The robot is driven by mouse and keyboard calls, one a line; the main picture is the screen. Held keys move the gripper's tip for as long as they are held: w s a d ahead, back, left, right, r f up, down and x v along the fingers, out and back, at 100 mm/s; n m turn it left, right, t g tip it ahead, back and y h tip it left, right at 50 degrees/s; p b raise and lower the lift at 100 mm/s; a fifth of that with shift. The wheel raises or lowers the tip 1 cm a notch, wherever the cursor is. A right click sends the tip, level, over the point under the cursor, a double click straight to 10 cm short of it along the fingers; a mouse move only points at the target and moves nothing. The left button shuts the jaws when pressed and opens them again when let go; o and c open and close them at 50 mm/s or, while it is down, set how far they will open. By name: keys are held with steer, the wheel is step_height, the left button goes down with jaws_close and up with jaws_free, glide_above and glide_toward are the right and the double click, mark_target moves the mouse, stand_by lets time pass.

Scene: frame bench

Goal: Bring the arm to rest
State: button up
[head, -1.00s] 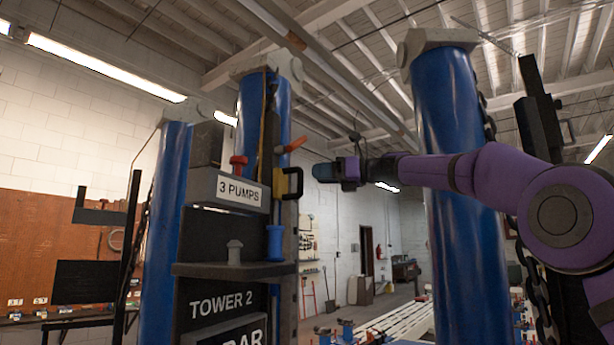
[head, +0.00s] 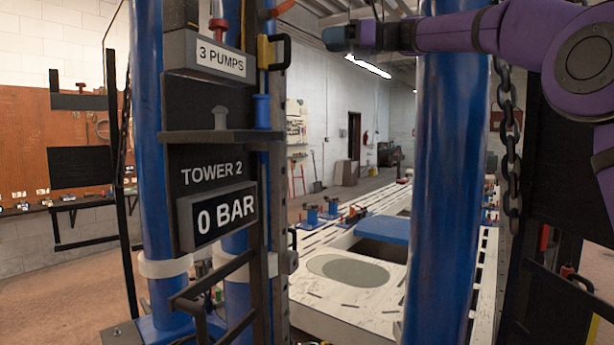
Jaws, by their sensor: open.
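My purple arm reaches in from the right at the top of the head view, roughly level, with its elbow at the right edge. My gripper (head: 337,38), dark with a blue end, points left. It is open, and I see nothing held in it. It is to the right of the tower's yellow-and-black handle (head: 272,52), with a gap between them in the picture. The finger details are too small to make out.
The Tower 2 post carries a "3 PUMPS" sign (head: 220,56) and a "0 BAR" display (head: 217,215). A thick blue column (head: 440,210) stands below my forearm, with a chain (head: 508,130) beside it. A white slotted bench (head: 345,290) lies behind.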

steer(key=s+d+f+n+h, duration=0.5)
steer(key=s+d+f+n, duration=0.2)
steer(key=s+f, duration=0.6)
steer(key=s+d+f+n+h, duration=0.6)
steer(key=s+d+f+n, duration=0.1)
steer(key=s+f, duration=0.7)
steer(key=s+d+f+n+h, duration=0.6)
steer(key=s+d+f, duration=0.1)
steer(key=s+f, duration=0.7)
steer(key=shift+s+d+n+t, duration=0.15)
steer(key=shift+s+n+t, duration=0.15)
steer(key=shift+s+n, duration=0.15)
steer(key=shift+f, duration=0.1)
